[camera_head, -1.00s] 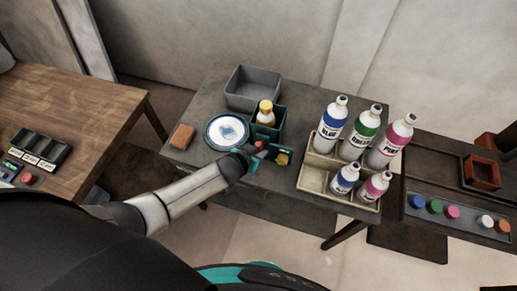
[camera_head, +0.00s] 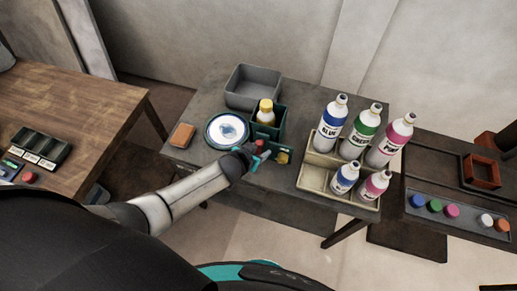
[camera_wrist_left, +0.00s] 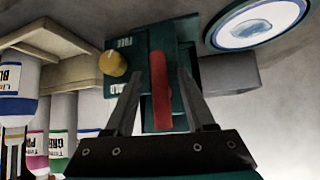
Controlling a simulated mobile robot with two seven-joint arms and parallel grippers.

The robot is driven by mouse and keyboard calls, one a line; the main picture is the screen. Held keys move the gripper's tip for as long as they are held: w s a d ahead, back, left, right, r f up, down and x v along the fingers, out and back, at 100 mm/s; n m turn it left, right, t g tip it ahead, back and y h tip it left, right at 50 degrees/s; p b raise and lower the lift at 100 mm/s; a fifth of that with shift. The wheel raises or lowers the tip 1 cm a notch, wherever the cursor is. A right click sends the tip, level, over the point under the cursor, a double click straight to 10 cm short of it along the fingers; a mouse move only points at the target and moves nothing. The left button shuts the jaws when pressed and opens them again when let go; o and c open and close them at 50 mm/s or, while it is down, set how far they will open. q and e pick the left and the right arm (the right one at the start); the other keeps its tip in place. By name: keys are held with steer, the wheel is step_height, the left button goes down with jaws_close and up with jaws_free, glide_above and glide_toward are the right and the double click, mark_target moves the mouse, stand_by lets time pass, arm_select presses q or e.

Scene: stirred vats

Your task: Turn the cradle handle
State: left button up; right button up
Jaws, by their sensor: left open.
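The teal-green cradle (camera_head: 281,134) stands on the grey table and holds a bottle with a yellow cap (camera_head: 266,106). Its red handle (camera_head: 260,145) is on the near side, and a yellow knob (camera_head: 283,157) sits to the right of it. In the left wrist view the red handle (camera_wrist_left: 161,100) runs lengthwise between the fingers of my left gripper (camera_wrist_left: 160,76). The fingers are open, one on each side, with gaps visible. The yellow knob (camera_wrist_left: 113,63) shows left of the handle there. In the head view my left gripper (camera_head: 257,157) partly hides the cradle's front. My right gripper is not seen.
A round white dish (camera_head: 227,131) and an orange block (camera_head: 182,135) lie left of the cradle. A grey bin (camera_head: 253,88) stands behind it. A beige rack (camera_head: 312,179) with several labelled bottles stands close on the right.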

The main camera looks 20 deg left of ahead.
arm_select(q)
steer(key=shift+s+a+r+p, duration=0.1)
steer(key=shift+s+r+p, duration=0.2)
steer(key=shift+s+r, duration=0.1)
steer(key=p+v, duration=0.4)
steer(key=v, duration=1)
